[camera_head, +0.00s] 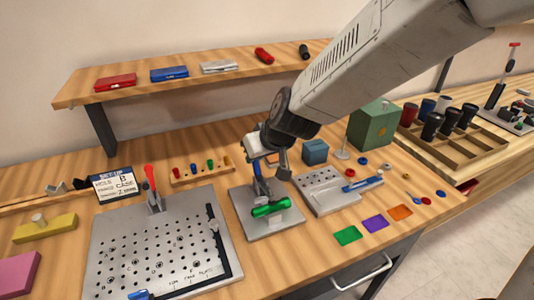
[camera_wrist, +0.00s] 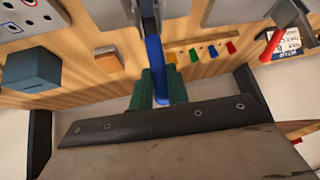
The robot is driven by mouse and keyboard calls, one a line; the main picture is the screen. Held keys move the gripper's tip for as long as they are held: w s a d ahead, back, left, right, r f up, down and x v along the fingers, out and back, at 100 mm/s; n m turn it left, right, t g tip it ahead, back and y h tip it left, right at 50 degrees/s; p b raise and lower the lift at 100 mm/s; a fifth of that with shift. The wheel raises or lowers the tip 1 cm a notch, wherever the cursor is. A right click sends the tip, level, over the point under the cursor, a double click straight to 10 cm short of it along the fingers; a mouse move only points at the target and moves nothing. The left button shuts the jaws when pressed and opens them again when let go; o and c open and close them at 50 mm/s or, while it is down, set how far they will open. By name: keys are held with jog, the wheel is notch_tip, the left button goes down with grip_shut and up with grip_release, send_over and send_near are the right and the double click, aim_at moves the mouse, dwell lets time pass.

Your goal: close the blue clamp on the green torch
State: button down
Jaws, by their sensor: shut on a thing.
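The green torch (camera_head: 270,207) lies on a grey base plate (camera_head: 284,223). The blue clamp (camera_head: 259,188) stands on that plate just behind the torch; its upper part is partly hidden by my gripper. My gripper (camera_head: 259,161) comes down from the upper right over the clamp. In the wrist view my gripper (camera_wrist: 158,78) has its two dark green fingers on either side of the clamp's blue handle (camera_wrist: 154,58) and is shut on it. The torch cannot be made out in the wrist view. Whether the clamp's arm touches the torch is hidden.
A perforated plate (camera_head: 110,225) with a red-handled clamp (camera_head: 150,178) stands to the left. A grey fixture block (camera_head: 323,190) is close on the right, with a blue cube (camera_head: 315,152) behind it. A shelf (camera_head: 190,83) hangs behind. Coloured cards lie at front right.

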dwell(0.3)
jog(key=c, duration=1.3)
grip_release()
jog(key=shift+c, duration=0.2)
jog(key=v, duration=0.7)
jog(key=shift+r, duration=0.3)
jog(key=shift+s+d, duration=0.15)
